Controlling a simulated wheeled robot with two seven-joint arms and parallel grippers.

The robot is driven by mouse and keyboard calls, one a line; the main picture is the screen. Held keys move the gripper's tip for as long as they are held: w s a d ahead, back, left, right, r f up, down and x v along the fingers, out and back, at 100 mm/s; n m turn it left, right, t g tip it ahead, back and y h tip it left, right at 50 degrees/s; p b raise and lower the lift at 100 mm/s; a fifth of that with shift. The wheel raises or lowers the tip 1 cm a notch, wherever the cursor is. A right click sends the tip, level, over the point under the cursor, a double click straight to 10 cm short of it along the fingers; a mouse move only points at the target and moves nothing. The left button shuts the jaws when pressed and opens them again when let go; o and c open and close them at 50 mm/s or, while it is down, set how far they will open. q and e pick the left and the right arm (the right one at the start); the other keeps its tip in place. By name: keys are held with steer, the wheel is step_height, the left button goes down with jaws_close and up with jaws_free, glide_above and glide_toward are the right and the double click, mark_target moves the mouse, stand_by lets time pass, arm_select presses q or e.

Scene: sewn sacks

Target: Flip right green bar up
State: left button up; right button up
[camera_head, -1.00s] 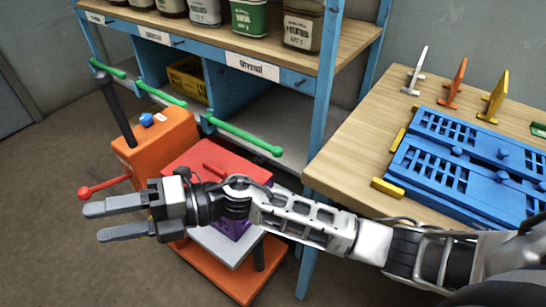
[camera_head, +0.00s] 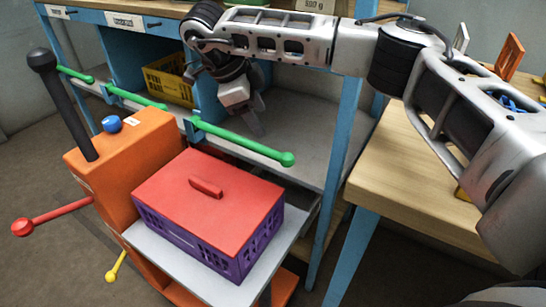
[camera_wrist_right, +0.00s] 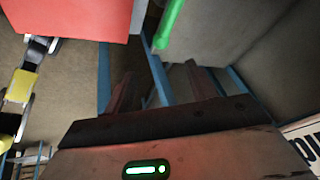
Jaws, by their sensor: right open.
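The right green bar (camera_head: 243,142) slants down to the right across the front of the lower shelf bay, ending in a round knob. Part of it also shows at the top of the right wrist view (camera_wrist_right: 171,24). My right gripper (camera_head: 255,124) points down beside the bar's middle, overlapping the bay opening. In the right wrist view its two fingers (camera_wrist_right: 162,90) are apart with nothing between them, and the bar's end lies beyond them. I cannot tell whether the gripper touches the bar. My left gripper is not in view.
Two more green bars, the middle one (camera_head: 136,97) and the left one (camera_head: 75,74), cross the bays to the left. An orange cart (camera_head: 125,165) with a red-lidded purple crate (camera_head: 208,195) stands close in front. A wooden table (camera_head: 400,190) is at right.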

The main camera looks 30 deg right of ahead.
mark_target(284, 156)
steer(key=b+x, duration=0.1)
steer(key=x, duration=1.3)
steer(key=shift+s+d+f+b, duration=0.15)
steer(key=shift+d+b, duration=0.05)
steer(key=shift+b, duration=0.1)
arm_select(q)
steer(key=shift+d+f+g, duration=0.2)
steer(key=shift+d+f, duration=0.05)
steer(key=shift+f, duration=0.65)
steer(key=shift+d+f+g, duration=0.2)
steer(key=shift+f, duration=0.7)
arm_select(e)
steer(key=shift+d+f, duration=0.3)
steer(key=shift+f, duration=0.3)
